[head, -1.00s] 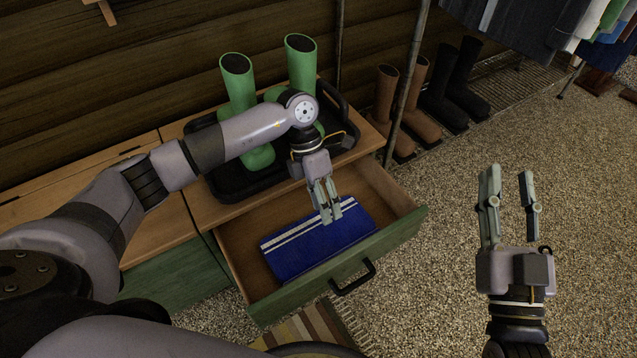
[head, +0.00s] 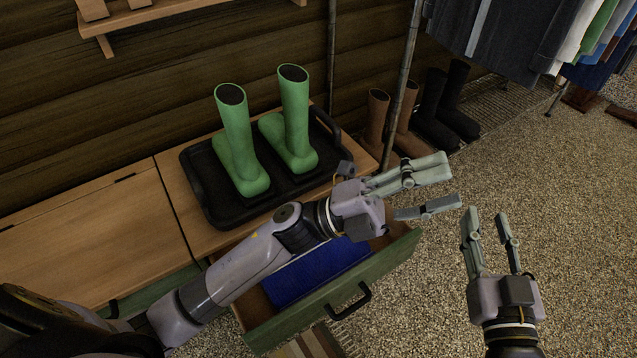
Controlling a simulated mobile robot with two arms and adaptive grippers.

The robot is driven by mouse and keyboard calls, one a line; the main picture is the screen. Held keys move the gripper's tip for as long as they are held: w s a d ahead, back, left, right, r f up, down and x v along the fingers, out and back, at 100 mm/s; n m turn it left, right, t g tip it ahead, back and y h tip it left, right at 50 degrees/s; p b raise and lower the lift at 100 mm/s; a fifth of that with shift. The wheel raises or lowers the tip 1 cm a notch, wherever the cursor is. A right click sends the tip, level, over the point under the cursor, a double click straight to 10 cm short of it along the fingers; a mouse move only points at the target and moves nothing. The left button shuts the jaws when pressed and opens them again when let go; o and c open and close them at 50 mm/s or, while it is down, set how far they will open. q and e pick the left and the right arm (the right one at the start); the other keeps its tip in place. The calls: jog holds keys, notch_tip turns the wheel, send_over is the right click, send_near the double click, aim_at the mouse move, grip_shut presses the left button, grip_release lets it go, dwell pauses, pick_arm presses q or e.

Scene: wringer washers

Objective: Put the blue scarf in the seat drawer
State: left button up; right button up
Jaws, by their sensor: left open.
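The blue scarf (head: 312,274) lies folded inside the open seat drawer (head: 352,295) under the wooden bench. My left forearm crosses above the drawer and hides part of the scarf. My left gripper (head: 452,182) is open and empty, above and to the right of the drawer, pointing right. My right gripper (head: 486,214) is open and empty, to the right of the drawer over the gravelly floor, clear of the scarf.
Green boots (head: 240,150) stand on a black tray (head: 205,208) on the bench (head: 90,240). Brown boots (head: 376,115) and black boots (head: 440,105) stand behind. Clothes (head: 510,35) hang at upper right. The floor (head: 580,230) at right is clear.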

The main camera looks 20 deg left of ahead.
pick_arm(q)
jog(key=w+a+f+n+t+y, duration=0.1)
jog(key=w+a+n+t+y, duration=0.1)
jog(key=a+n+t+y, duration=0.8)
jog(key=w+a+f+n+t+y, duration=0.1)
jog(key=w+a+n+t+y, duration=0.25)
jog(key=n, duration=0.95)
jog(key=s+a+f+n+g+y, duration=0.2)
jog(key=s+a+f+n+y, duration=0.1)
jog(key=f+n+y, duration=0.2)
jog(key=shift+s+a+f, duration=0.25)
jog(key=shift+s+f, duration=0.15)
jog(key=shift+f, duration=0.05)
jog(key=shift+c, duration=0.5)
